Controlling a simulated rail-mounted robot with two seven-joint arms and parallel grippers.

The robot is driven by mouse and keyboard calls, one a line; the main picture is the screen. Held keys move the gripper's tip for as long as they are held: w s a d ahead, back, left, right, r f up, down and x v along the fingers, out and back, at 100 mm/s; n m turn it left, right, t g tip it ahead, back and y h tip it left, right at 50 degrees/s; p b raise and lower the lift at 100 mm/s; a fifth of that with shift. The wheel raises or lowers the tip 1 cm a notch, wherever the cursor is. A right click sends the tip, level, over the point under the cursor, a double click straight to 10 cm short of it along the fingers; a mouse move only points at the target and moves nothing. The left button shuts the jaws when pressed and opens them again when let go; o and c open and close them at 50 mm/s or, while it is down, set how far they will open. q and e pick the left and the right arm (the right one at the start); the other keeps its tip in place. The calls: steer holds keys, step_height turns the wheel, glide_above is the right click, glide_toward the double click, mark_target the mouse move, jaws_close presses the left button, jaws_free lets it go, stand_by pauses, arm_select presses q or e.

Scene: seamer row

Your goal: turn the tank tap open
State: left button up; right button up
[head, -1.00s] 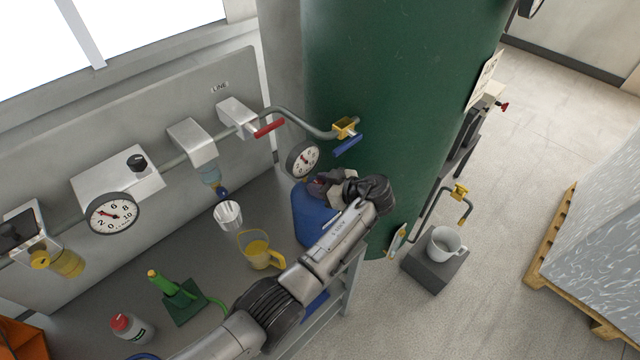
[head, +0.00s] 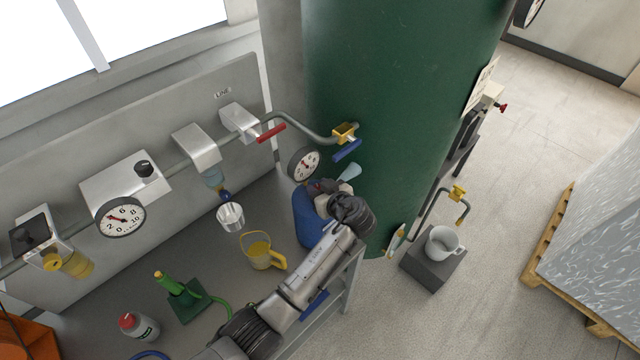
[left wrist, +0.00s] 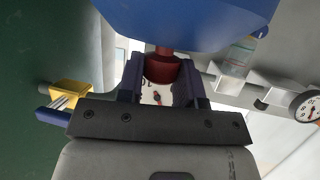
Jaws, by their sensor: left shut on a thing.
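A yellow-bodied valve with a blue lever (head: 346,150) sits on the pipe beside the green tank (head: 400,110). It also shows at the left of the left wrist view (left wrist: 70,92). A second yellow tap (head: 458,192) is on a bent pipe low on the tank's right, above a white mug (head: 443,242); I cannot tell which is the tank tap. My left gripper (left wrist: 160,90) is shut around the dark red neck or cap (left wrist: 164,70) of a blue container (head: 306,216), below the blue-lever valve and apart from it. My right gripper is not in view.
A dial gauge (head: 304,165) and a pale cone (head: 349,172) are close to my left gripper. A red lever (head: 271,133) is on the line pipe. A yellow jug (head: 261,253) and metal cup (head: 230,217) are on the bench.

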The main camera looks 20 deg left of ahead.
arm_select(q)
steer(key=m+t+h, duration=0.1)
steer(key=m+t+h+p, duration=0.1)
steer(key=m, duration=0.1)
steer(key=shift+s+a+r+t, duration=0.15)
steer(key=shift+r+t, duration=0.05)
steer(key=shift+t, duration=0.1)
steer(key=shift+m+t+h+p, duration=0.6)
steer(key=shift+m+h+p, duration=0.35)
steer(key=shift+h, duration=0.15)
steer(key=m+h+p, duration=0.2)
steer(key=m+t+h+p, duration=0.1)
steer(key=m+h+p, duration=0.1)
steer(key=shift+a+r+t+h+p, duration=0.1)
steer(key=shift+a+t+h+p, duration=0.05)
steer(key=shift+t+h+p, duration=0.2)
steer(key=shift+f+m+h+p, duration=0.2)
steer(key=shift+m+h+p, duration=0.55)
steer(key=shift+h, duration=0.1)
steer(key=o, duration=0.9)
steer(key=shift+f, duration=0.1)
steer(key=shift+c, duration=0.2)
steer(key=shift+o, duration=0.4)
